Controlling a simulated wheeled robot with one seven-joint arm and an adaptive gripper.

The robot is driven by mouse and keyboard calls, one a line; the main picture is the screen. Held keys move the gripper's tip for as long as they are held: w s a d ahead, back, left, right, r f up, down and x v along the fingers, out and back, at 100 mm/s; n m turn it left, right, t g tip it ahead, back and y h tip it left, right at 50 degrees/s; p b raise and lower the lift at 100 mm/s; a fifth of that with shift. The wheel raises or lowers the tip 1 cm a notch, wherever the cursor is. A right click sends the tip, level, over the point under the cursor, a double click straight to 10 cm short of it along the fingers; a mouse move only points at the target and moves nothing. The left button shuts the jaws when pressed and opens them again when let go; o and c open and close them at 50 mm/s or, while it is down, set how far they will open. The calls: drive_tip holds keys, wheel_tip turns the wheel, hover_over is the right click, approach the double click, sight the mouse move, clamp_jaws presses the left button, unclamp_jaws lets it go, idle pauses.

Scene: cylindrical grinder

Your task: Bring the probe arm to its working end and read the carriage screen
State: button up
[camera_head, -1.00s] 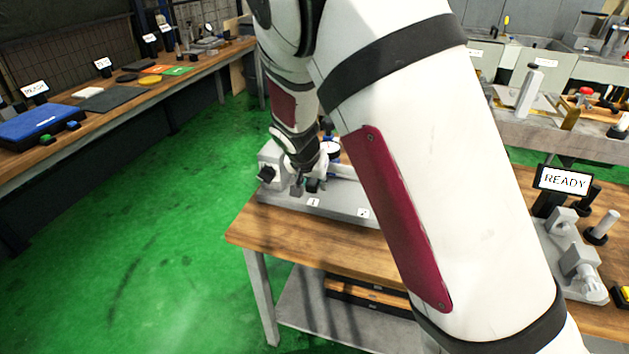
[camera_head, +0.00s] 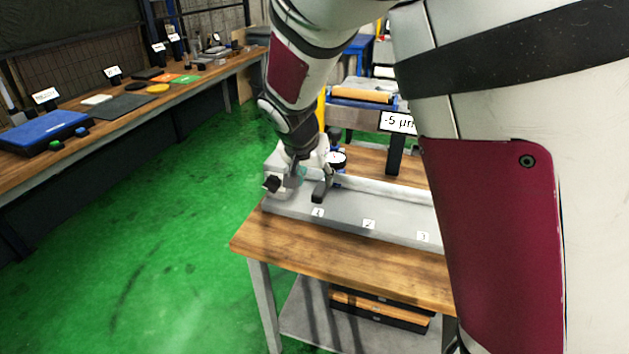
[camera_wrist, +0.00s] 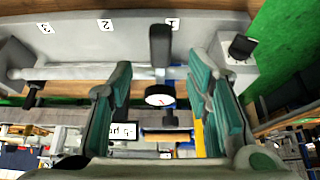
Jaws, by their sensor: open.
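The carriage screen (camera_head: 397,122) stands behind the grey bench device (camera_head: 390,222) and reads "-5 µm", its right edge cut off by my arm. It also shows upside down in the wrist view (camera_wrist: 124,131). The black probe arm (camera_head: 322,188) lies down over the base near label 1, in front of a round dial (camera_head: 337,159). In the wrist view the probe arm (camera_wrist: 160,45) and dial (camera_wrist: 159,95) show in the gap between my fingers. My gripper (camera_wrist: 160,72) is open, with no visible contact. In the head view my gripper (camera_head: 298,174) is left of the probe arm.
The base carries labels 1, 2 and 3, and a block with a black knob (camera_head: 272,184) stands at its left end. The wooden table (camera_head: 300,250) is bare in front. A long bench (camera_head: 130,108) with tools and signs runs at left. Green floor lies clear between.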

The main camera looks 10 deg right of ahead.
drive_tip(key=shift+v, duration=1.1)
drive_tip(key=s+d+r+n+y, duration=0.1)
drive_tip(key=s+d+r+n, duration=0.1)
drive_tip(key=s, duration=0.8)
drive_tip(key=s+d+r+n+y, duration=0.1)
drive_tip(key=s+d+r, duration=0.3)
drive_tip(key=s, duration=0.5)
drive_tip(key=s+d+r+n, duration=0.2)
drive_tip(key=s+r+n, duration=0.1)
drive_tip(key=s, duration=0.7)
drive_tip(key=shift+s+d+r+y, duration=0.35)
drive_tip(key=shift+d+r+y, duration=0.05)
drive_tip(key=shift+r, duration=0.4)
